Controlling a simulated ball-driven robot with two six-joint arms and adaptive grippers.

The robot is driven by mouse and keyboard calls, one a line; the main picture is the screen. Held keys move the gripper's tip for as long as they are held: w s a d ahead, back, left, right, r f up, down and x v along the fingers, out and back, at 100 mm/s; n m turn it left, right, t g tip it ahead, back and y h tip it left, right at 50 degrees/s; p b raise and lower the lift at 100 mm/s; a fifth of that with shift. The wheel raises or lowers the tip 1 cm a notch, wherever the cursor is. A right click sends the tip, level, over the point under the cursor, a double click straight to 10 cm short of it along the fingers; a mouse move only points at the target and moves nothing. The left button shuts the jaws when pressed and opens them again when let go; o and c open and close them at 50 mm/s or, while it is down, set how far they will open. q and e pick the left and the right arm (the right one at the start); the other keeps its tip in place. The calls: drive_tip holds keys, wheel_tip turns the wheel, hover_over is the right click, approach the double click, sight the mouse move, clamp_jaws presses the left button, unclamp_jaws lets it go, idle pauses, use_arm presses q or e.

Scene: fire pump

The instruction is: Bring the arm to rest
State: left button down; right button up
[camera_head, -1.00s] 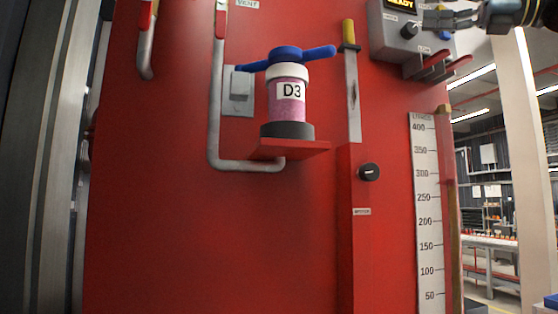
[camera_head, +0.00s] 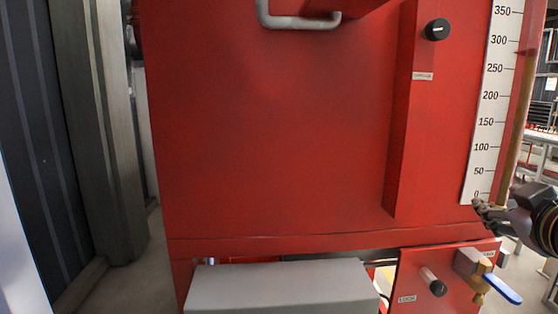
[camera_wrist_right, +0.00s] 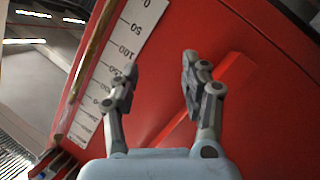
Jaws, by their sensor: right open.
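My right gripper (camera_head: 480,212) comes in from the right edge in the head view, beside the lower end of the white scale (camera_head: 487,120). In the right wrist view its two fingers (camera_wrist_right: 155,85) are spread apart with nothing between them. Behind the fingers are the red panel (camera_wrist_right: 205,45) and the scale (camera_wrist_right: 122,60). The red panel (camera_head: 270,130) also fills the middle of the head view. My left gripper is in neither view.
A black knob (camera_head: 437,29) sits on a raised red strip. Below are a grey box (camera_head: 285,288), a lock knob (camera_head: 437,287) and a brass valve with a blue handle (camera_head: 503,289). A grey post (camera_head: 112,150) stands at left. A brass pipe (camera_head: 518,120) runs beside the scale.

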drive_tip(key=s+a+f+m+g+y, duration=0.1)
drive_tip(key=s+a+f+g, duration=0.25)
drive_tip(key=s+f, duration=0.4)
drive_tip(key=s+a+f+m+g+y, duration=0.15)
drive_tip(key=s+f+g, duration=0.3)
drive_tip(key=s, duration=0.55)
drive_tip(key=s+a+f+m+g+y, duration=0.1)
drive_tip(key=s+a+f+g, duration=0.2)
drive_tip(key=s+f, duration=0.45)
drive_tip(key=s+d+f+g+b, duration=0.15)
drive_tip(key=f+b, duration=0.55)
drive_tip(key=f, duration=1.3)
drive_tip(key=s+d+f+b, duration=0.1)
drive_tip(key=s+f+b, duration=0.4)
drive_tip(key=f, duration=1.4)
drive_tip(key=s+f+b, duration=0.6)
drive_tip(key=s+f, duration=0.2)
drive_tip(key=f, duration=0.5)
drive_tip(key=s+f+g+b, duration=0.1)
drive_tip(key=s+f+b, duration=0.5)
drive_tip(key=f, duration=0.8)
drive_tip(key=shift+s+d+b, duration=0.3)
drive_tip(key=shift+s+d, duration=0.15)
drive_tip(key=shift+s, duration=0.7)
drive_tip(key=shift+g, duration=0.25)
drive_tip(key=shift+c, duration=0.4)
drive_tip(key=shift+s, duration=0.15)
drive_tip(key=shift+c, duration=0.4)
